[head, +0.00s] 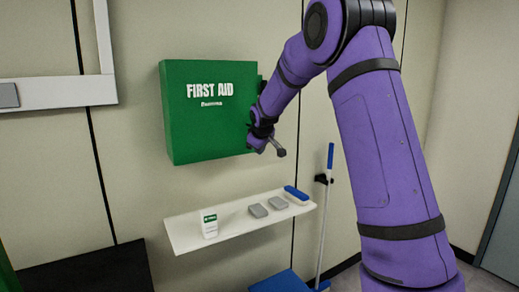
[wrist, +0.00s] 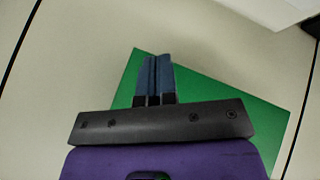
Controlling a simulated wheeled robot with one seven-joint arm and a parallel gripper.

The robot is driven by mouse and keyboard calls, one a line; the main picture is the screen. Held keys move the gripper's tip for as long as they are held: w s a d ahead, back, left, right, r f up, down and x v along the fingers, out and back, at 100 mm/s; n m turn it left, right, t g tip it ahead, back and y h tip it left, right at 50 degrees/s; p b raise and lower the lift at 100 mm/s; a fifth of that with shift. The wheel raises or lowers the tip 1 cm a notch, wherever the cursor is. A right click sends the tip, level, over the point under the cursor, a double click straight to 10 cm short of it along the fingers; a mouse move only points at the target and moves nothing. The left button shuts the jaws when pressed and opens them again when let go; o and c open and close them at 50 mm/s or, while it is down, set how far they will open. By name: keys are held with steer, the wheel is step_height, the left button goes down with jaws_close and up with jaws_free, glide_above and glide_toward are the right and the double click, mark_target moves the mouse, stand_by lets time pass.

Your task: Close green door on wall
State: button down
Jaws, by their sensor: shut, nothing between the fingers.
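A green first aid cabinet (head: 208,125) with white "FIRST AID" lettering hangs on the wall in the head view. Its lettered green door faces the camera; I cannot tell whether a gap remains at its edge. My gripper (head: 258,143) is at the cabinet's right edge, small and partly obscured. In the wrist view my gripper (wrist: 153,60) has its two dark blue fingers together with nothing between them. A green panel (wrist: 240,105) of the cabinet lies behind and beside the fingers; I cannot tell whether they touch it.
A white shelf (head: 235,232) below the cabinet holds a small white container (head: 210,226), two grey items (head: 267,207) and a blue-topped item (head: 296,195). A blue-handled pole (head: 327,210) stands to the right. A white frame (head: 60,92) is at upper left.

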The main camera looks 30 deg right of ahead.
steer(key=s+d+r, duration=0.3)
steer(key=s+r, duration=0.3)
steer(key=r, duration=0.2)
steer(key=s+a+r+m, duration=0.1)
steer(key=s+a+r, duration=0.3)
steer(key=s+a, duration=0.45)
steer(key=s+a+f+m+y, duration=0.1)
steer(key=s+a, duration=0.2)
steer(key=s, duration=0.8)
steer(key=s+a+f+m+g+y, duration=0.1)
steer(key=s+a, duration=0.3)
steer(key=s, duration=0.7)
steer(key=s+a+f+m, duration=0.1)
steer(key=s+a+f, duration=0.2)
steer(key=s, duration=0.8)
steer(key=shift+s+a+f+m+g+y, duration=0.15)
steer(key=shift+a+f+m+g+y, duration=0.15)
steer(key=shift+g+y, duration=0.1)
